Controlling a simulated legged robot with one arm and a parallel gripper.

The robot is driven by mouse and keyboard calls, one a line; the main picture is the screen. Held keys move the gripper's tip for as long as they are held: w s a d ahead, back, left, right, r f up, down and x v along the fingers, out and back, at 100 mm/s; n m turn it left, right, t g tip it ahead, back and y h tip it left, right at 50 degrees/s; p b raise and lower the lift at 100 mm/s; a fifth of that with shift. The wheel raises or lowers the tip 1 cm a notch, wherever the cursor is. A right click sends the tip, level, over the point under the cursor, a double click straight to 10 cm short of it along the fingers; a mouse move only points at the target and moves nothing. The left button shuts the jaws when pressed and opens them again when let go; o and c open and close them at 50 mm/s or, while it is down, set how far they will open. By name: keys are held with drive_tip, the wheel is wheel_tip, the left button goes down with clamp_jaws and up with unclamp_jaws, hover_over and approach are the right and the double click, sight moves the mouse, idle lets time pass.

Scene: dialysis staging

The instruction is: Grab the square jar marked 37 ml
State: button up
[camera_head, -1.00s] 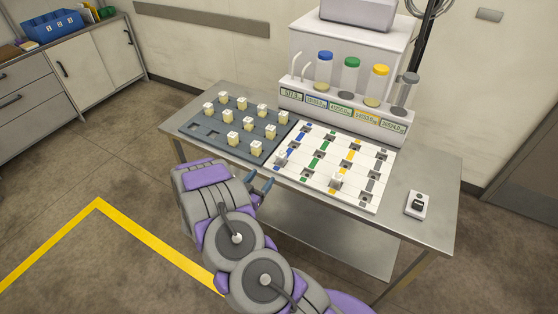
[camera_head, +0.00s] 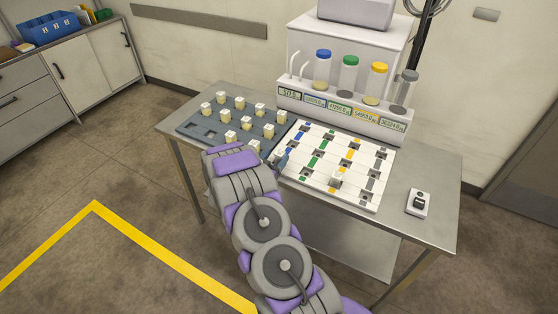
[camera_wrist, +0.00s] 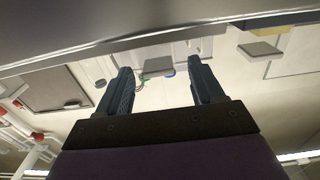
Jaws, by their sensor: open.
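Several small square jars with white caps and pale contents stand in the dark tray (camera_head: 203,131) on the left of the table, among them a front jar (camera_head: 230,137) and a back jar (camera_head: 221,86). Another jar (camera_head: 337,177) stands on the white board (camera_head: 356,200) in the yellow-striped column. The volume marks on the jars are too small to read.
A white dispenser (camera_head: 345,117) with several colour-capped bottles and small displays stands at the table's back. A small device (camera_head: 418,202) lies at the right; the metal table (camera_head: 430,170) is bare around it. A grey edge crosses the top of the wrist view.

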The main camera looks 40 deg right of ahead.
sight(278, 156)
drive_tip(key=shift+x, duration=1.75)
drive_tip(key=shift+s+a, duration=0.15)
drive_tip(key=c, duration=1.1)
